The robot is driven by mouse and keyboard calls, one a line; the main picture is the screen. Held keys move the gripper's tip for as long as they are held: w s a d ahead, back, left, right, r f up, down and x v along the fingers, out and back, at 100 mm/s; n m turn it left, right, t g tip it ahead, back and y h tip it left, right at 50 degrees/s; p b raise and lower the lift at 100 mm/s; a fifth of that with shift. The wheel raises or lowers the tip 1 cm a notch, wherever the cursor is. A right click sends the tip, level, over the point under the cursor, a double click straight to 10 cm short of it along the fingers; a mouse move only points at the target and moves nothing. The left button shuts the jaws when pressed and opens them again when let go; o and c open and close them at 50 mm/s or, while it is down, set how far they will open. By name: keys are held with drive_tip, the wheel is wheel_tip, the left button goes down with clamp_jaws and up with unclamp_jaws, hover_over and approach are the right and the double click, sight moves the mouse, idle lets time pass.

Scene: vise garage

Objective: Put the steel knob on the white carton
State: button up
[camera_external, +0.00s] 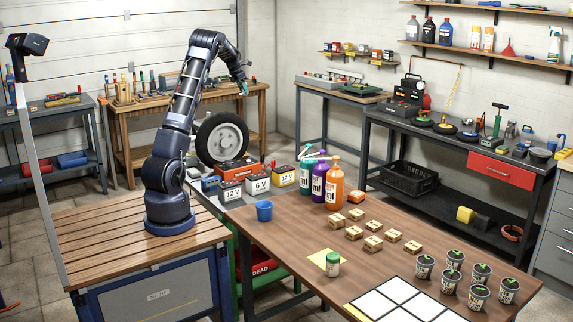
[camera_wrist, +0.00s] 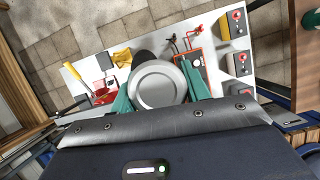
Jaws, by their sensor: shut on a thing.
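My gripper (camera_wrist: 158,97) has teal fingers, closed on the two sides of a round, pale steel knob (camera_wrist: 158,86) in the wrist view. The knob's flat round face shows between them. In the external view my arm reaches up and bends over, with the gripper (camera_external: 243,88) pointing down above the area right of the tyre; the knob is too small to make out there. I cannot pick out a white carton for certain in either view.
A tyre (camera_external: 222,137) stands near my arm. Bottles (camera_external: 319,183) crowd the brown table's (camera_external: 300,238) back edge.

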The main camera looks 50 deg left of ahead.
drive_tip(key=s+a+n, duration=0.2)
drive_tip(key=s+a, duration=0.7)
drive_tip(key=a, duration=0.3)
drive_tip(key=n+y, duration=0.1)
hover_over(192, 137)
drive_tip(key=f, duration=2.1)
drive_tip(key=shift+d, duration=0.4)
drive_tip(key=shift+f, duration=2.45)
drive_tip(key=shift+f, duration=0.15)
drive_tip(key=o, duration=1.1)
drive_tip(key=shift+s, duration=0.1)
drive_tip(key=v, duration=1.2)
